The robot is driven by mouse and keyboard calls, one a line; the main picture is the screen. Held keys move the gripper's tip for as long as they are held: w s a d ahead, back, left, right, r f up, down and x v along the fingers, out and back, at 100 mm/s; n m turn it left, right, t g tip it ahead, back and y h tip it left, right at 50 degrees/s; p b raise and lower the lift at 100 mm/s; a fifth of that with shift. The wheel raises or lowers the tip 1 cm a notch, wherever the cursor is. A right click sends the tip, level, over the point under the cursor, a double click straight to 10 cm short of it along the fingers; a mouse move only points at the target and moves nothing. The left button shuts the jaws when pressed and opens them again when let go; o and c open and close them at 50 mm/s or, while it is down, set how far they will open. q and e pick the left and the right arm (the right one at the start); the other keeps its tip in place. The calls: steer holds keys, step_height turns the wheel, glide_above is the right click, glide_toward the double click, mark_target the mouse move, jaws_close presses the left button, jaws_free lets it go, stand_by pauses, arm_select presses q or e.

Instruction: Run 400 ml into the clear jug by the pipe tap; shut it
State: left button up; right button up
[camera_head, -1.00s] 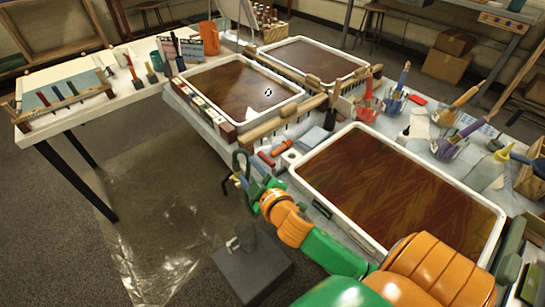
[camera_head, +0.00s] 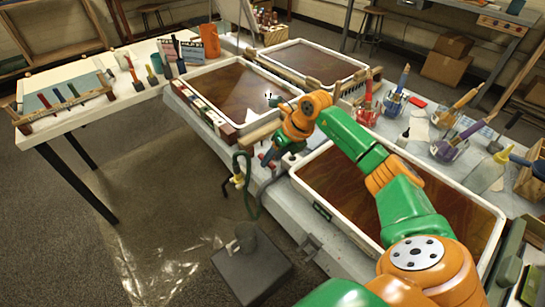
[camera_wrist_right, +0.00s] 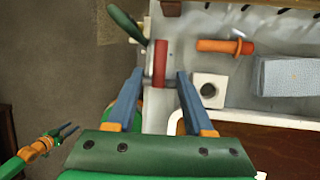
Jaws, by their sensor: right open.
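The pipe tap shows in the right wrist view as a grey fitting with a red lever (camera_wrist_right: 161,62). My right gripper (camera_wrist_right: 160,76) is open, its blue fingers on either side of the lever with gaps between. In the head view, the same gripper (camera_head: 268,153) is at the near table edge, largely hiding the tap. The jug (camera_head: 246,234) stands low on a dark grey block (camera_head: 252,267) below; its water level is too small to read. My left gripper (camera_wrist_right: 66,131) appears small at the lower left of the wrist view, its jaw gap unclear.
A green hose (camera_head: 254,205) hangs from the table edge, with a yellow part (camera_head: 238,180). Brown-filled trays (camera_head: 335,205) cover much of the table.

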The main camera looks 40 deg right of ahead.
steer(key=shift+w+f, duration=0.15)
steer(key=shift+f, duration=0.25)
steer(key=shift+a, duration=0.1)
jaws_close()
steer(key=shift+r, duration=0.1)
stand_by(0.9)
